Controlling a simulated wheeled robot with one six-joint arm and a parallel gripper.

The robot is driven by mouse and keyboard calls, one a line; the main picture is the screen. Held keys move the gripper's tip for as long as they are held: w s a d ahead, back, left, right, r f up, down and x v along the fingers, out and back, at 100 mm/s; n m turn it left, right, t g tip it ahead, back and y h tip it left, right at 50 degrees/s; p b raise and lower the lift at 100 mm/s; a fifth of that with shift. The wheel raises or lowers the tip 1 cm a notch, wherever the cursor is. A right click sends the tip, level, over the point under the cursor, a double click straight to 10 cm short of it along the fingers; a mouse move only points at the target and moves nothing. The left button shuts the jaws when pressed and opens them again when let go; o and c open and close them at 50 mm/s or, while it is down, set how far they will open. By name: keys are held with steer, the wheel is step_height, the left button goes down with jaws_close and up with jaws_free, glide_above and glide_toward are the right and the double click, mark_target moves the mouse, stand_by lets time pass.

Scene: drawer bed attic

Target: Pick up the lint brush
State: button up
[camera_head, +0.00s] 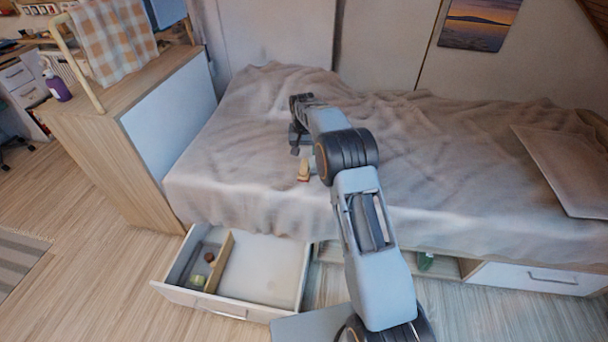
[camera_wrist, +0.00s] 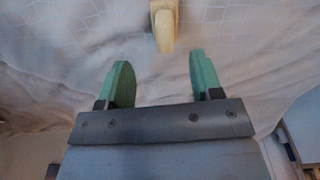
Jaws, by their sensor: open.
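The lint brush appears to be the small tan, wooden-looking item (camera_head: 304,170) on the bed's grey blanket, near the front edge. It has a reddish lower end in the head view. In the wrist view its pale wooden part (camera_wrist: 165,28) shows at the top centre, cut off by the frame edge. My gripper (camera_head: 296,150) is over the bed, just behind the brush in the head view. In the wrist view its two green fingers (camera_wrist: 157,80) are spread apart with nothing between them. The brush lies beyond the fingertips, roughly in line with the gap.
The bed (camera_head: 430,150) has a wrinkled blanket and a pillow (camera_head: 570,165) at right. An open drawer (camera_head: 265,270) with small items juts out below. A wooden cabinet (camera_head: 100,130) with a checked cloth (camera_head: 112,40) stands at left. Blanket around the brush looks clear.

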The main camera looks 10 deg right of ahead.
mark_target(304, 162)
steer(key=shift+m+t, duration=0.3)
steer(key=shift+m, duration=0.4)
steer(key=w+f, duration=0.1)
steer(key=f, duration=0.2)
steer(key=w+f+b, duration=0.1)
steer(key=f, duration=0.2)
steer(key=w+f+b, duration=0.1)
steer(key=f, duration=0.3)
steer(key=shift+w+d, duration=0.2)
steer(key=shift+d, duration=0.2)
steer(key=c, duration=1.1)
